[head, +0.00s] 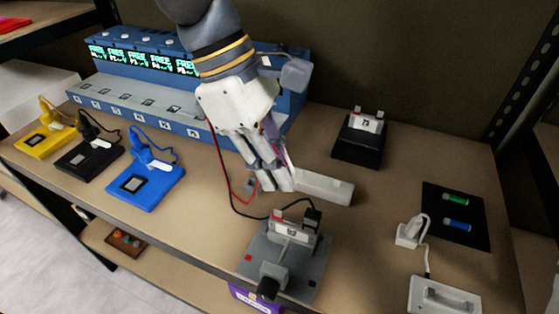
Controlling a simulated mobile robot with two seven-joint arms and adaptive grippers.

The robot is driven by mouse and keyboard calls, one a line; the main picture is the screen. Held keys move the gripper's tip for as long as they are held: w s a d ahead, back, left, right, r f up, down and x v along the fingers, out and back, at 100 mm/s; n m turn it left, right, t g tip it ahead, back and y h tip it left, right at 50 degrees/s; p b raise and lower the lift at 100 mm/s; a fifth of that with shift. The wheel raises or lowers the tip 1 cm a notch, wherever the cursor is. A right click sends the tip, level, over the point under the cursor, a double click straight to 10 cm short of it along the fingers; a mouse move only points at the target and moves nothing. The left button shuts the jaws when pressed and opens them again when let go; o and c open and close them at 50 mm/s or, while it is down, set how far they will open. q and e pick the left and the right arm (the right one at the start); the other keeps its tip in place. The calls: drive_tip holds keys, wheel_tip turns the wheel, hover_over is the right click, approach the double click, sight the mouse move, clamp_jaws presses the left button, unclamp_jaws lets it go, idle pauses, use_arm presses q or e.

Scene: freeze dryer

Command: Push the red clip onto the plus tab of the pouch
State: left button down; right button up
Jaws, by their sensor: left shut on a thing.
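My left gripper (268,180) reaches down from the top, above the table and behind the grey fixture. Its fingers are shut. A thin red wire (236,190) loops up to the fingertips, and the red clip at its end is hidden by the fingers. The pouch (291,231), marked 02, stands upright in the grey fixture (255,254), clear of my gripper. A small red spot shows by its left tab. A black clip (312,216) with a black wire sits at its right tab. My right gripper is out of view.
A blue machine (215,125) with green displays stands behind. A light grey bar (325,188) lies right of my gripper. A black stand (361,145) holds another pouch. Yellow, black and blue (146,187) devices stand left. A dark mat (467,205) with two cells lies right.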

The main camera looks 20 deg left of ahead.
use_arm(q)
hover_over(286, 220)
drive_tip(key=a, duration=0.1)
drive_tip(key=shift+a+f, duration=0.2)
drive_tip(key=shift+f, duration=2.65)
drive_tip(key=shift+f, duration=1.2)
drive_tip(key=c, duration=1.5)
unclamp_jaws()
drive_tip(key=shift+r, duration=0.1)
